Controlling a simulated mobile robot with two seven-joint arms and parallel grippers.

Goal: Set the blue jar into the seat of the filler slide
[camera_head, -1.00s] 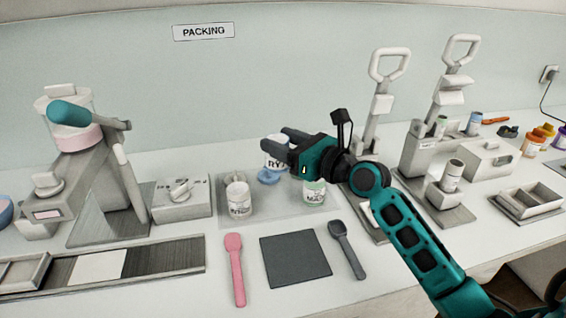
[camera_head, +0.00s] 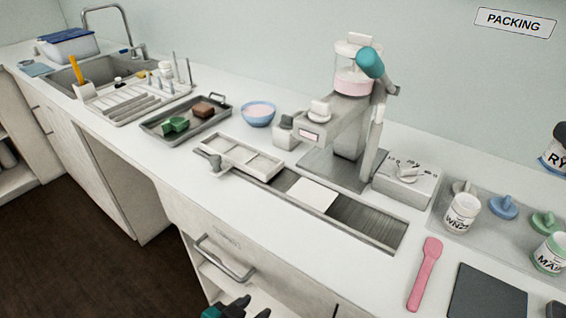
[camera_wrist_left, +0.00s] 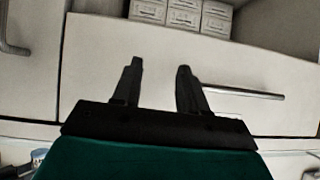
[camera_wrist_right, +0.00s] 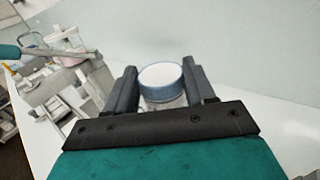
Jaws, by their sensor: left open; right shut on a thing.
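The blue jar, white with a blue rim and label letters "RY", is cut by the right edge of the head view (camera_head: 553,160). My right gripper (camera_wrist_right: 159,68) is shut on it, one finger on each side; the jar's round white top shows in the right wrist view (camera_wrist_right: 162,76). The filler slide (camera_head: 370,222) is a long grey track below the filler machine (camera_head: 350,120). A pale framed carriage (camera_head: 238,157) with compartments sits at its left end. My left gripper (camera_head: 240,309) is open and empty, low in front of the counter; its fingers show in the left wrist view (camera_wrist_left: 157,75).
A white square (camera_head: 312,197) lies on the track. A control box (camera_head: 405,183) stands right of the machine. A white jar (camera_head: 462,212), a green jar (camera_head: 549,255) and a blue lid (camera_head: 503,207) are on the mat at right. A blue bowl (camera_head: 258,113) and grey tray (camera_head: 183,120) stand left.

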